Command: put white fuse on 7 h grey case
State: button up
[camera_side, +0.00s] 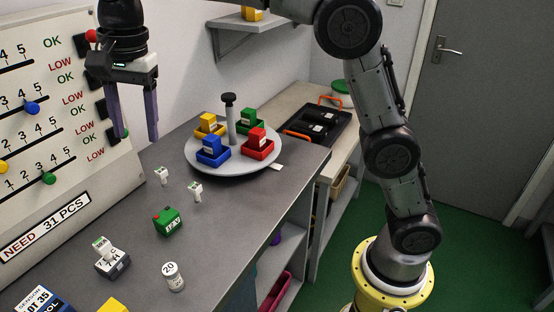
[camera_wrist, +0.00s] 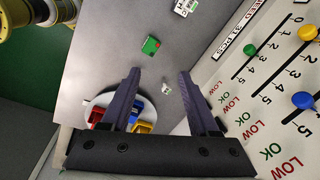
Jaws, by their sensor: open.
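Two small white fuses with green-marked tops stand on the grey bench, one farther back (camera_side: 162,176) and one nearer the bench's right edge (camera_side: 196,191). The wrist view shows one white fuse (camera_wrist: 166,88) between the lines of my fingers; I cannot tell which. The grey case (camera_side: 116,266), marked 7 H, sits at the front left. A white block with a green mark (camera_side: 101,243) shows at its top; I cannot tell whether it is seated on it. My gripper (camera_side: 135,137) is open and empty, pointing down, well above the bench. It also shows in the wrist view (camera_wrist: 160,74).
A green box with a red button (camera_side: 168,222) and a white cylinder marked 20 (camera_side: 174,277) stand on the bench. A round grey turntable (camera_side: 232,168) holds several coloured bins. A slider board (camera_side: 45,120) stands close on the left.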

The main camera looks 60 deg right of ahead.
jog(key=s+d+n+t, duration=0.2)
jog(key=s+d+n, duration=0.4)
jog(key=s+d, duration=0.65)
jog(key=s+d+f+n+t, duration=0.1)
jog(key=s+d+f+n, duration=0.1)
jog(key=s+f, duration=0.3)
jog(key=s+d+f+n+t, duration=0.1)
jog(key=s+d+f+n, duration=0.2)
jog(key=s, duration=0.8)
jog(key=shift+d+f+n+h, duration=0.3)
jog(key=shift+d+f+n, duration=0.05)
jog(key=shift+f+n, duration=0.5)
